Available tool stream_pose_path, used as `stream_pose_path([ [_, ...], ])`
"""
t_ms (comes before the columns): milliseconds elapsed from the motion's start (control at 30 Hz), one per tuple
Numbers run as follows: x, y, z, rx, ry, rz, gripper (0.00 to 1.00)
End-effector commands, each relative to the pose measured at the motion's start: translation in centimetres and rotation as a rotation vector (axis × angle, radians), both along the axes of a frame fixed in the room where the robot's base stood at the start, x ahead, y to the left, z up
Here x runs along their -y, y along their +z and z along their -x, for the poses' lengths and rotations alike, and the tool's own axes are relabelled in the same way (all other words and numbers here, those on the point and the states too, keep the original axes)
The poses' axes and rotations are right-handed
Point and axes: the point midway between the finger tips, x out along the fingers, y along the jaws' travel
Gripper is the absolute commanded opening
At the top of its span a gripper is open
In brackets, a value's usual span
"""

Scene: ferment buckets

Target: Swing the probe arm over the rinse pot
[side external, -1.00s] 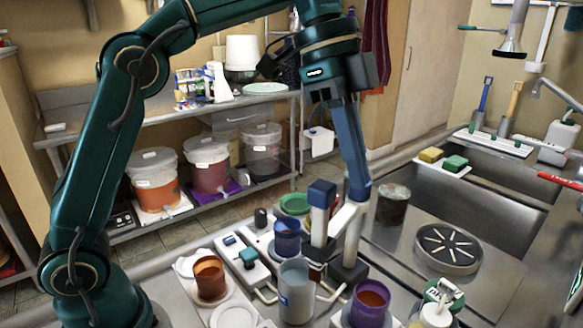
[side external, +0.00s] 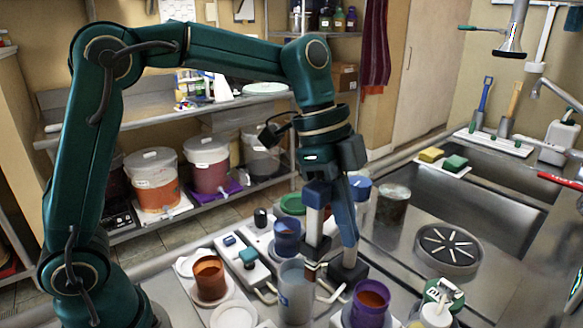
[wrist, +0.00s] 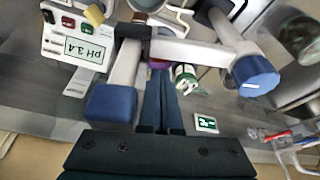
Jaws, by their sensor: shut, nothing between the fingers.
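The probe arm, a pale bar with blue caps, stands near the middle of the bench; its left cap (side external: 316,195) and right cap (side external: 359,188) show in the side view. In the wrist view its pale crossbar (wrist: 190,53) runs between the near blue cap (wrist: 112,103) and the far blue cap (wrist: 255,75). My gripper (side external: 348,243) is shut and empty, pointing down between the two caps. Its blue fingers (wrist: 161,76) reach to the crossbar in the wrist view; I cannot tell if they touch it. A grey-blue translucent pot (side external: 296,296) stands in front, possibly the rinse pot.
A brown cup (side external: 210,282), blue cup (side external: 287,240) and purple cup (side external: 370,302) stand around the stand. A dark canister (side external: 393,207) is behind right. A pH meter (wrist: 85,50) reads 3.4. A round drain-like disc (side external: 448,248) lies on the clearer bench at right.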

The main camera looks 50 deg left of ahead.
Motion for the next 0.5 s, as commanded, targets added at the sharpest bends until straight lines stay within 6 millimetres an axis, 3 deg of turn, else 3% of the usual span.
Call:
stream_pose_path([
  [500, -0.91, 0.05, 0.33, 0.0, 0.002, 0.001, 0.0],
])
